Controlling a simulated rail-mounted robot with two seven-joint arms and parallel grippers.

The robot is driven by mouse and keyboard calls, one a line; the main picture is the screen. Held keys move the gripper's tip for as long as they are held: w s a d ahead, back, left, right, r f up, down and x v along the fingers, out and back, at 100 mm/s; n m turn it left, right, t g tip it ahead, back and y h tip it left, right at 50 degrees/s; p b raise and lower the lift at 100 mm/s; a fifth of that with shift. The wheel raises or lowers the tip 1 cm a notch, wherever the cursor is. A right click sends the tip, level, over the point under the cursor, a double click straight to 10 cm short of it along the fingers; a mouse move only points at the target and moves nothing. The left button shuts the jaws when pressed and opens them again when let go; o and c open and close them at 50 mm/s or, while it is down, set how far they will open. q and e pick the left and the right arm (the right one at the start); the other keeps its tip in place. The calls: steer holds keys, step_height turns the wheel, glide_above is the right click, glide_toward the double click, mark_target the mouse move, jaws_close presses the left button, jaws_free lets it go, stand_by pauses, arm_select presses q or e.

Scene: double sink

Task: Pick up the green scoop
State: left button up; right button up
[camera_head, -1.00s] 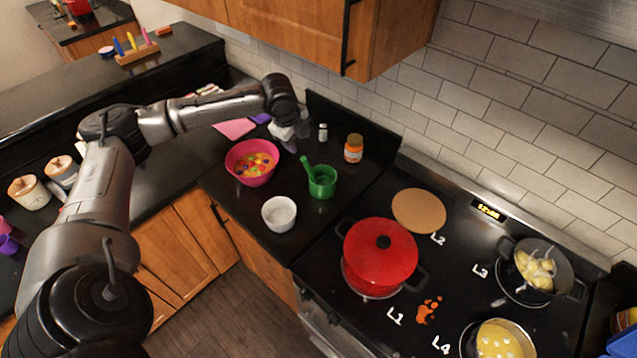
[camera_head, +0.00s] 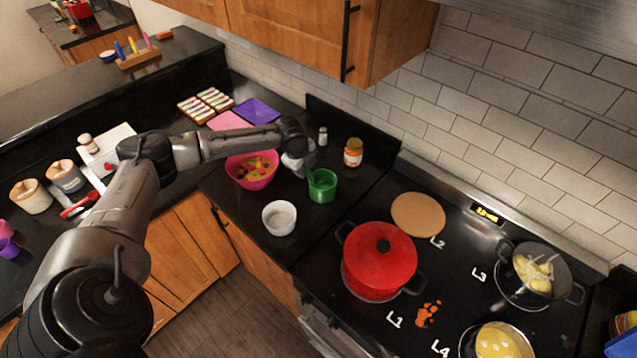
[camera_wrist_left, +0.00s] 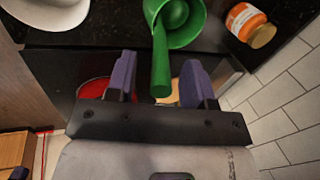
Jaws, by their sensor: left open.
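The green scoop (camera_head: 322,187) is a round cup on the black counter, between the pink bowl and the orange-labelled jar. In the left wrist view the scoop (camera_wrist_left: 183,24) shows its cup at the top, and its handle runs down between my fingers. My left gripper (camera_head: 303,169) is beside the scoop's handle side in the head view, and its hand hides most of the handle there. In the left wrist view my left gripper (camera_wrist_left: 160,78) is open, with one purple finger on each side of the handle, apart from it. My right gripper is not in view.
A pink bowl (camera_head: 243,181) with colourful contents and a white bowl (camera_head: 279,218) stand close by. An orange-labelled jar (camera_head: 353,152) and a small shaker (camera_head: 323,136) are behind. A red pot (camera_head: 380,262) sits on the stove to the right.

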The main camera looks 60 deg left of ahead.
arm_select(q)
steer(key=shift+w+f, duration=0.2)
steer(key=shift+f, duration=0.5)
steer(key=shift+a, duration=0.1)
jaws_close()
